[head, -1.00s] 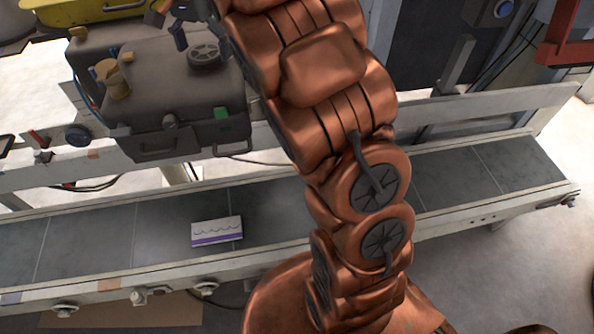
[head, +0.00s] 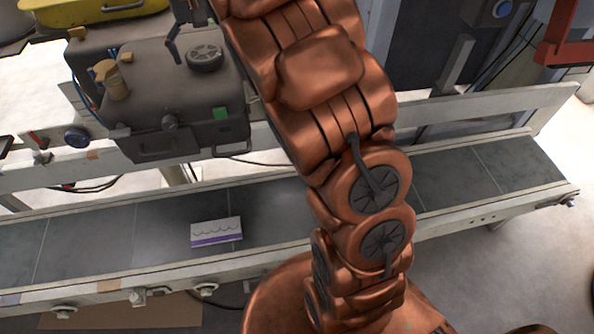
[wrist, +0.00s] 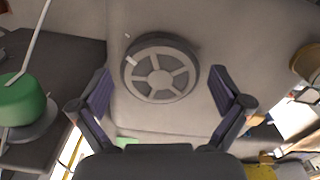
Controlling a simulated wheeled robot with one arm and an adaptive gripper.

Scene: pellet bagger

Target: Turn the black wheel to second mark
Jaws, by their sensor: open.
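The black wheel (head: 205,58) is a spoked dark disc on top of the grey machine box (head: 165,100). In the wrist view the wheel (wrist: 160,69) sits at upper middle, with lighter grey spokes. A small pale mark (wrist: 127,36) shows beside its rim at upper left. My gripper (wrist: 160,92) is open, its two fingers spread wide to the left and right of the wheel, apart from it and with nothing between them. In the head view my gripper (head: 183,38) is at the top, partly hidden by my copper arm, just left of and above the wheel.
A green round thing (wrist: 22,100) stands at left in the wrist view. A white and purple pack (head: 216,232) lies on the grey conveyor (head: 100,240) below.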

